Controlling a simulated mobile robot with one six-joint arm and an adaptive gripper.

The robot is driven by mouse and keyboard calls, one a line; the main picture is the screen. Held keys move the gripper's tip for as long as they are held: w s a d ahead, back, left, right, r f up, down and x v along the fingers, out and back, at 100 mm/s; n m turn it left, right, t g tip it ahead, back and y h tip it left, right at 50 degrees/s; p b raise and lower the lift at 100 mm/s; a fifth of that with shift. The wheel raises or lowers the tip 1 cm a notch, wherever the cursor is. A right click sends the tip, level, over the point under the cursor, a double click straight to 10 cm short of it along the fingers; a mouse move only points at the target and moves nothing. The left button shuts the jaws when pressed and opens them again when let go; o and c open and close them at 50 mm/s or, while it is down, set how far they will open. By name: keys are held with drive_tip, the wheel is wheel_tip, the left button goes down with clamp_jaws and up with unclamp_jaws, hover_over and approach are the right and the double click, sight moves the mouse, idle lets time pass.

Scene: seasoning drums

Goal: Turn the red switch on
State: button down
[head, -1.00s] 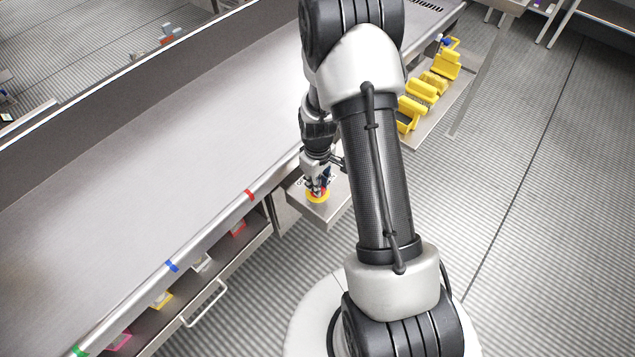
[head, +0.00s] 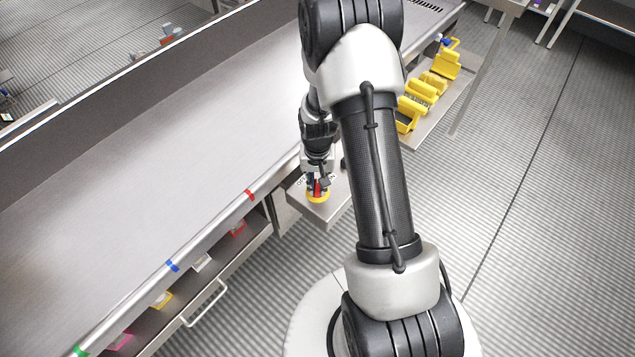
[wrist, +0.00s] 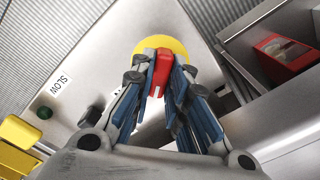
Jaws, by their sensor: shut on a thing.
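The red switch (wrist: 160,72) is a knob on a round yellow plate (wrist: 181,46), set on a grey metal control box (wrist: 115,60). In the wrist view my gripper (wrist: 159,64) is shut on the red switch, with one blue-padded finger on each side of it. The fingers hide parts of the knob and plate. In the head view the red switch (head: 318,188) and yellow plate (head: 318,198) show below my gripper (head: 317,184) on the box beside the long table.
The box also bears a green button (wrist: 44,112) and a white label (wrist: 62,86). A red bin (wrist: 286,56) sits in the shelf beside it. The long metal table (head: 140,170) is bare on top.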

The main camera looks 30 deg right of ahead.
sight(317, 185)
drive_tip(key=m, duration=0.3)
drive_tip(key=shift+m, duration=2.2)
drive_tip(key=c, duration=1.6)
unclamp_jaws()
drive_tip(key=shift+o, duration=0.2)
wheel_tip(317, 185, up, 12)
